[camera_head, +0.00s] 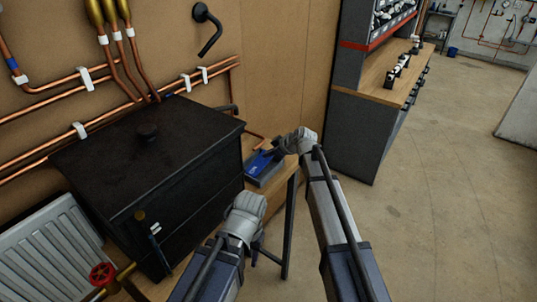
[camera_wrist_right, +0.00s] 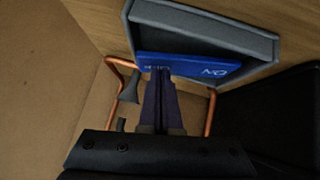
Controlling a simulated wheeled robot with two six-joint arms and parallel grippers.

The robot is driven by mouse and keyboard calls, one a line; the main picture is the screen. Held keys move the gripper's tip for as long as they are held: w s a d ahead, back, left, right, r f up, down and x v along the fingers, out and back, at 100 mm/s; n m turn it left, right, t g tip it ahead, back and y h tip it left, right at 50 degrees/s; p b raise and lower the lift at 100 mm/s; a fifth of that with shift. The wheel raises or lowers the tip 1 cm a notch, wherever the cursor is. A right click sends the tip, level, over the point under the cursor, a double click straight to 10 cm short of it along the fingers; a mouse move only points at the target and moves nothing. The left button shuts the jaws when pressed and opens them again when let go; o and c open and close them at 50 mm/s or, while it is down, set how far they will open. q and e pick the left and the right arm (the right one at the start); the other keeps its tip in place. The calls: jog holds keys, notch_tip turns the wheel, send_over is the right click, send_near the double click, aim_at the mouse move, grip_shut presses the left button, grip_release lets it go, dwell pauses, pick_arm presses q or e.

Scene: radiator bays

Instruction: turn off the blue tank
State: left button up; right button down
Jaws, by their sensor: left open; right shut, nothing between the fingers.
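A blue panel with white marks (camera_wrist_right: 205,68) lies in a shallow grey tray-like housing (camera_wrist_right: 262,46); the marks are too small to read surely. In the head view the blue panel (camera_head: 261,163) and housing sit at the bench end, right of the black box. My right gripper (camera_wrist_right: 160,76) is shut and empty, its tips at the panel's near edge, over some of the marks; contact is unclear. In the head view its wrist hides part of the housing. My left gripper (camera_head: 258,248) is open and low before the bench, its fingers mostly hidden. No plainly blue tank shows.
The large black box (camera_head: 150,155) fills the bench's left. A radiator (camera_head: 48,255) and a red valve wheel (camera_head: 102,274) are at lower left. Copper pipes (camera_head: 75,92) run along the wall; one (camera_wrist_right: 120,68) is close to my right gripper. Floor at right is clear.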

jog(key=shift+w+d+f+m+g+y, duration=0.3)
jog(key=shift+w+m+g+y, duration=0.1)
jog(key=shift+w+g, duration=0.2)
jog(key=shift+w+d+f+m+g+y+b, duration=0.2)
jog(key=shift+f+m+g+y+b, duration=0.25)
jog(key=shift+g+b, duration=0.2)
jog(key=shift+f, duration=0.15)
jog(key=shift+s, duration=0.1)
jog(key=shift+r, duration=0.2)
